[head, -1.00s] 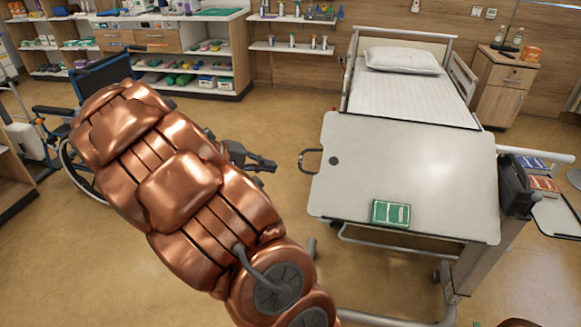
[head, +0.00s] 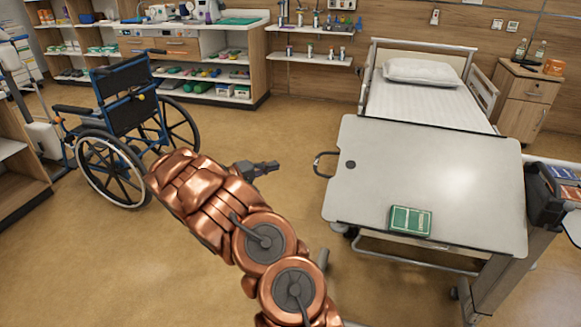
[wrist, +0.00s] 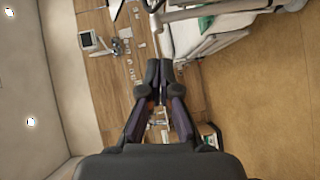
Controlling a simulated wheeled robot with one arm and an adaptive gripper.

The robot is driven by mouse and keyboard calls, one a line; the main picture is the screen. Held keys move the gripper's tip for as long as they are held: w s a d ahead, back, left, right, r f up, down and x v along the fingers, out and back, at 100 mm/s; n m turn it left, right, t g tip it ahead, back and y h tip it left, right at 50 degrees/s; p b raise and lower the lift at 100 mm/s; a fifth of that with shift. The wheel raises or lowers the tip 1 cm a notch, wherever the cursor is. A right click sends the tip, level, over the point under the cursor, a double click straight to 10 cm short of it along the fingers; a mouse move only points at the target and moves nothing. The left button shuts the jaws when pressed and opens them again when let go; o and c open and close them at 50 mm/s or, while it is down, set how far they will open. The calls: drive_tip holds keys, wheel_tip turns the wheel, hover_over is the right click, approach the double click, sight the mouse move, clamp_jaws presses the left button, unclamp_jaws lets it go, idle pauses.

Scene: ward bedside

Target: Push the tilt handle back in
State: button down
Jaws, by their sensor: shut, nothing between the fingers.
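The tilt handle (head: 318,166) is a dark loop sticking out from the left edge of the grey overbed table top (head: 430,180). The top looks roughly level, with a dark round spot near the handle. My gripper (head: 274,166) is shut and empty. It is left of the handle in the head view, with a gap of floor showing between them, and points right towards it. In the wrist view my gripper (wrist: 160,68) has its fingertips together with nothing between them. Part of the table shows at the top of that view; I cannot make out the handle clearly there.
A green box (head: 410,221) lies on the table's front part. A bed (head: 425,100) stands behind the table. A wheelchair (head: 125,130) stands on the left, behind my arm. A bedside cabinet (head: 525,100) is at the back right. The floor left of the table is open.

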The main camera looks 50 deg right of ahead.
sight(316, 165)
drive_tip(key=s+a+p+x, duration=0.1)
drive_tip(key=s+x, duration=0.1)
drive_tip(key=x, duration=1)
drive_tip(key=shift+s, duration=0.45)
drive_tip(key=shift+d+f, duration=0.2)
drive_tip(key=shift+s+d+b, duration=0.25)
drive_tip(key=shift+s+b, duration=0.55)
drive_tip(key=shift+b, duration=0.1)
drive_tip(key=shift+s+d+b, duration=0.25)
drive_tip(key=shift+s+b, duration=0.55)
drive_tip(key=shift+b, duration=0.05)
